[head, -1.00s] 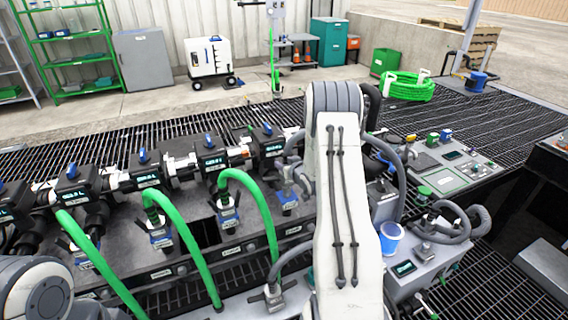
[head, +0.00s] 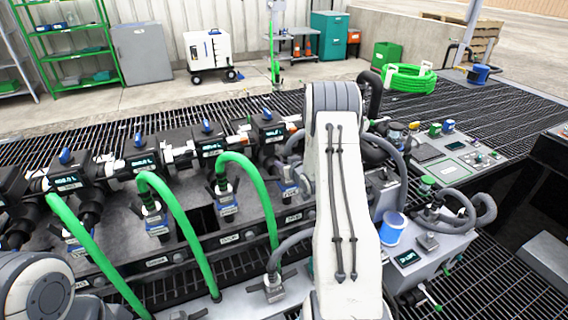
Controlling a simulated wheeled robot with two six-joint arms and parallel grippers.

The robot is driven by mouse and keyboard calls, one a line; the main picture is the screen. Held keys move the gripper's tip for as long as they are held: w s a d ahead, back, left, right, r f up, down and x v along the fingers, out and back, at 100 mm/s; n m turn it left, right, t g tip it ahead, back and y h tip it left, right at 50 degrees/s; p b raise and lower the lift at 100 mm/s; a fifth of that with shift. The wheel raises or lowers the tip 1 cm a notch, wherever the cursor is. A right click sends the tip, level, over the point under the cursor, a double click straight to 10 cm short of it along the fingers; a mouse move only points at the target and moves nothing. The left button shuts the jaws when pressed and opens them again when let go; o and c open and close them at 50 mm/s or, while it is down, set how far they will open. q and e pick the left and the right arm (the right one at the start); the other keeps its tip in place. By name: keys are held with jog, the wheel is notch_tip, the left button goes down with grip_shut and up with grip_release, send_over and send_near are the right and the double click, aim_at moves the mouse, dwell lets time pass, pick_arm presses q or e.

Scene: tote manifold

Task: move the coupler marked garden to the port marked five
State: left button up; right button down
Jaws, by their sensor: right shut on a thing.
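A manifold (head: 115,210) of black valve blocks with blue handles runs across the left and middle. Couplers with blue labels stand at its ports: one at left (head: 78,250), one on the middle green hose (head: 155,222), one on the right green hose (head: 226,203), and one (head: 286,188) beside my right arm. The words on couplers and port tags are too small to read, so I cannot tell which is garden or five. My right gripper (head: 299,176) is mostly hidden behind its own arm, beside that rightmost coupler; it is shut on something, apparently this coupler. My left gripper is out of view.
Three green hoses (head: 180,225) arch over the manifold's front. A grey bench unit (head: 420,258) with a blue cup (head: 393,228) and grey hoses stands right of my arm. A control panel (head: 450,160) lies behind it. Open grating (head: 500,265) is at lower right.

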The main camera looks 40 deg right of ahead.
jog(key=shift+r, duration=0.1)
jog(key=shift+c, duration=2.4)
grip_release()
jog(key=v, duration=1)
jog(key=shift+s, duration=0.25)
